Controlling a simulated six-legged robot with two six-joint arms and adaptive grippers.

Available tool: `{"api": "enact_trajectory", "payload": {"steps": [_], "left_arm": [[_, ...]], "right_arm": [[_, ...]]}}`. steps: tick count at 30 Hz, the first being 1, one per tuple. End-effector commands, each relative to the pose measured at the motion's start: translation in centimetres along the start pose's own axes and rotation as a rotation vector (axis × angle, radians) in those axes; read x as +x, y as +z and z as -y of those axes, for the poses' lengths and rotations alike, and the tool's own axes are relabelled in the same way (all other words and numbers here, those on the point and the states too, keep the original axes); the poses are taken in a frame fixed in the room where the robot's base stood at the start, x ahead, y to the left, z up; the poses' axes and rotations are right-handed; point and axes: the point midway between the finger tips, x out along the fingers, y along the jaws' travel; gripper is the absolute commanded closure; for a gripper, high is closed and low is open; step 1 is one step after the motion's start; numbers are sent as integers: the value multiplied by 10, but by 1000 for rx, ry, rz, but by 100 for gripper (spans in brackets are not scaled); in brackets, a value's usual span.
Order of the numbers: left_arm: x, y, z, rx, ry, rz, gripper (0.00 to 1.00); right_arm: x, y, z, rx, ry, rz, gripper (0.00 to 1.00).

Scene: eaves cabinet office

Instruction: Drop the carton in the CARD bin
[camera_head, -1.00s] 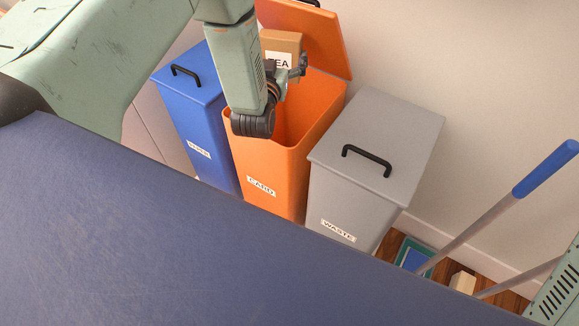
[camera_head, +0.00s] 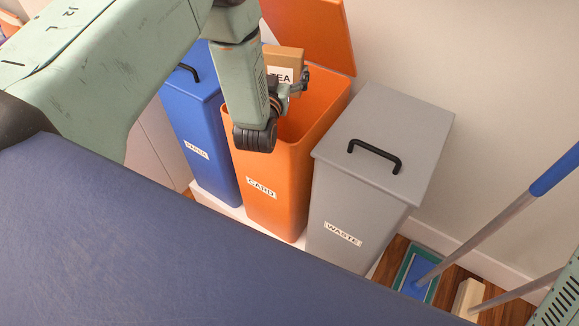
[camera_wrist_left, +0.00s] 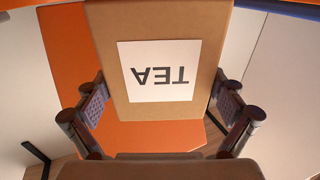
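The carton (camera_head: 285,62) is a brown box with a white TEA label. It is in my left gripper (camera_head: 291,84), above the open mouth of the orange CARD bin (camera_head: 275,205). In the left wrist view the carton (camera_wrist_left: 120,60) sits between the two finger pads of my left gripper (camera_wrist_left: 160,105), which appear to touch its sides. Its label reads upside down there. Orange bin surfaces (camera_wrist_left: 65,50) show behind it. The CARD bin's lid (camera_head: 318,30) stands open at the back. My wrist hides part of the bin's opening. My right gripper is not in view.
A blue bin (camera_head: 205,150) stands left of the CARD bin and a grey WASTE bin (camera_head: 375,130) right of it, both lidded. A dark blue surface (camera_head: 150,250) fills the foreground. A blue-handled pole (camera_head: 490,225) leans at the right. The wall is close behind.

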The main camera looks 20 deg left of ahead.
Motion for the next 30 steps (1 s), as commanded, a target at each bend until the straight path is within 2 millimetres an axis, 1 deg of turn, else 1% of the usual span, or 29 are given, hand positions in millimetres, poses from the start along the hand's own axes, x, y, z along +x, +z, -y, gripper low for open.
{"api": "enact_trajectory", "payload": {"steps": [10,14,17,24,30], "left_arm": [[0,0,0,0,0,0,0],[0,-8,0,-1,0,-1,0],[1,-22,0,-2,-1,-4,0],[0,-66,0,-1,0,-4,0],[0,-91,0,-1,0,-1,0]], "right_arm": [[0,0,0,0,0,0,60],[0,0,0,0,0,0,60],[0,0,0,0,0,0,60],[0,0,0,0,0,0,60],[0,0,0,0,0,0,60]]}}
